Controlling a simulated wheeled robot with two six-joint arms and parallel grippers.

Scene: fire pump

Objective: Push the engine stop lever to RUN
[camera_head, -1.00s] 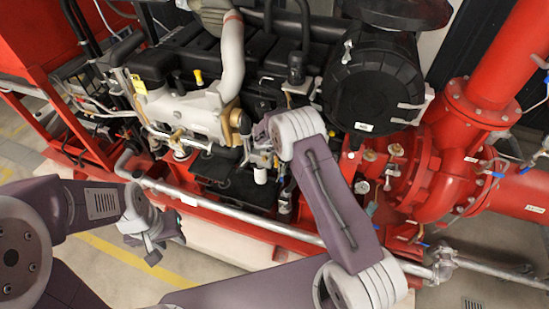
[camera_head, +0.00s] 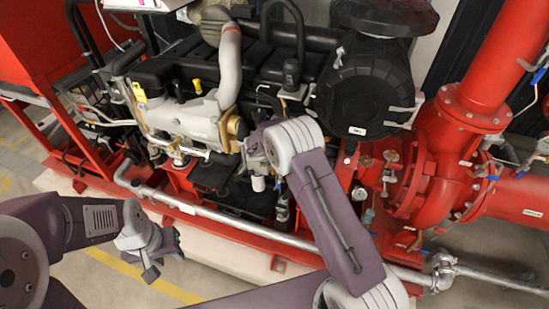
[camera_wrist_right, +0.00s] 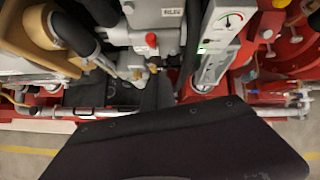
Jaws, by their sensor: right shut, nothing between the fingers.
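In the right wrist view a red knob (camera_wrist_right: 151,39), likely the engine stop lever's, stands by a small plate (camera_wrist_right: 172,12) that appears to read RUN. The lever's exact position cannot be told. My right gripper (camera_wrist_right: 158,92) is shut and empty, its tip just below the knob in the picture; whether they touch is unclear. In the head view the right arm reaches the engine's front side, and its wrist hides the fingers and lever. My left gripper (camera_head: 150,273) hangs at the lower left, away from the engine; its jaws are too small to judge.
The grey and black engine (camera_head: 195,115) sits on a red frame, with a silver pipe (camera_head: 235,222) along its front. A round black air filter (camera_head: 365,88) and red pump (camera_head: 440,175) are to the right. A gauge box (camera_wrist_right: 218,40) stands right of the knob.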

